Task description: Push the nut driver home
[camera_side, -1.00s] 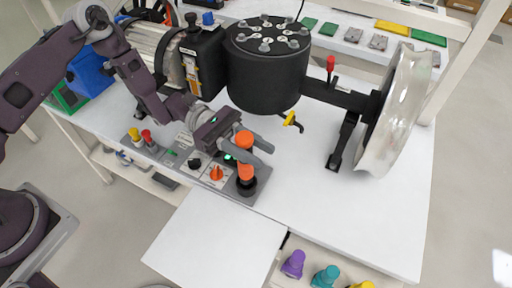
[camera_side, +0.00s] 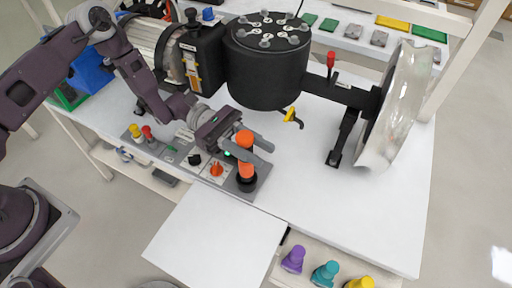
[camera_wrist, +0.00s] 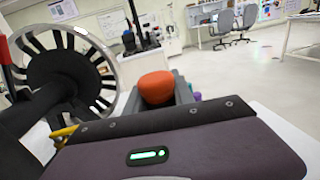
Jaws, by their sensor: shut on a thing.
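The nut driver (camera_side: 246,140) has an orange handle and stands roughly upright over a black round socket (camera_side: 247,184) at the right end of a grey control panel. My gripper (camera_side: 255,153) is shut on the handle, its grey fingers on either side. Orange shows above and below the fingers. The lower end meets the black socket, and how deep it sits cannot be told. In the wrist view the rounded orange handle top (camera_wrist: 156,87) shows beyond my gripper's dark body, with a grey finger (camera_wrist: 183,90) beside it.
The panel carries an orange knob (camera_side: 216,169), a black knob (camera_side: 195,159) and red and yellow buttons. A black drum (camera_side: 266,68) stands behind. A yellow-handled lever (camera_side: 291,115) is near the gripper. Purple, teal and yellow pieces stand in front.

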